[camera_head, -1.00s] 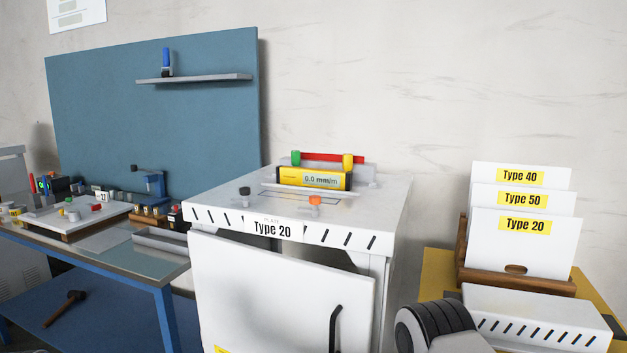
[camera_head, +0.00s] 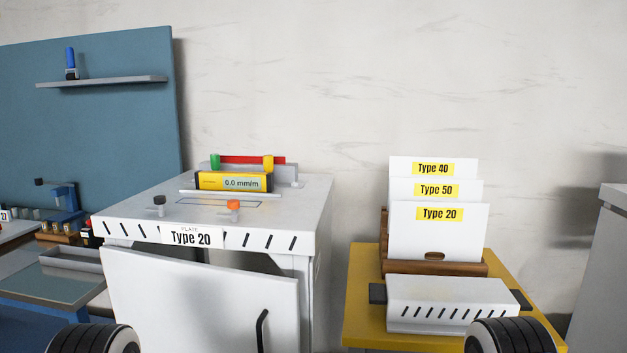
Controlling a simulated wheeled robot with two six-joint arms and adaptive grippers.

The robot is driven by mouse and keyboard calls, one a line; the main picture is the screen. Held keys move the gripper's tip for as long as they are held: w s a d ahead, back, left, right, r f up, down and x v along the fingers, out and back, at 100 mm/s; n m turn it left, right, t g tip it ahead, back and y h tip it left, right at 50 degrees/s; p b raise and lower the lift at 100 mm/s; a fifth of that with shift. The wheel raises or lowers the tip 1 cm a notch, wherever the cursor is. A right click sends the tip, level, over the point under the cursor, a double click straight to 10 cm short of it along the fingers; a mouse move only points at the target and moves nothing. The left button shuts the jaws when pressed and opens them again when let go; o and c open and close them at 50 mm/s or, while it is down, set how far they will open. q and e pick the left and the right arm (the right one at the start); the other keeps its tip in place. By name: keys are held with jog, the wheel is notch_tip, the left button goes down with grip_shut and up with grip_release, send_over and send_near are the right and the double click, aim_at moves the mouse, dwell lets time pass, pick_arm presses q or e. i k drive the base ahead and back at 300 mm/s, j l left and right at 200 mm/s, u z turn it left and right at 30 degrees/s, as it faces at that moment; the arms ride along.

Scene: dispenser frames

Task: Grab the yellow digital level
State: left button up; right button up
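The yellow digital level (camera_head: 234,181) has black ends and a display reading 0.0 mm/m. It rests on top of the white Type 20 cabinet (camera_head: 280,207), toward its back. Behind it stand a red bar (camera_head: 252,160), a green knob (camera_head: 215,161) and a yellow knob (camera_head: 268,163). Black ribbed parts of my arms show at the bottom left and bottom right edges. Neither of my grippers is in view, and nothing touches the level.
The cabinet door (camera_head: 205,300) hangs partly open at the front. A black knob (camera_head: 160,200) and an orange knob (camera_head: 233,206) stand on the cabinet top. To the right, a yellow table (camera_head: 360,300) carries a wooden rack (camera_head: 440,268) of labelled plates and a slotted white block (camera_head: 450,295).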

aim_at(234, 181)
jog(key=j+z, duration=0.85)
jog(key=j, duration=0.3)
jog(key=k+j+z, duration=0.1)
jog(key=j+z, duration=0.35)
jog(key=j, duration=0.1)
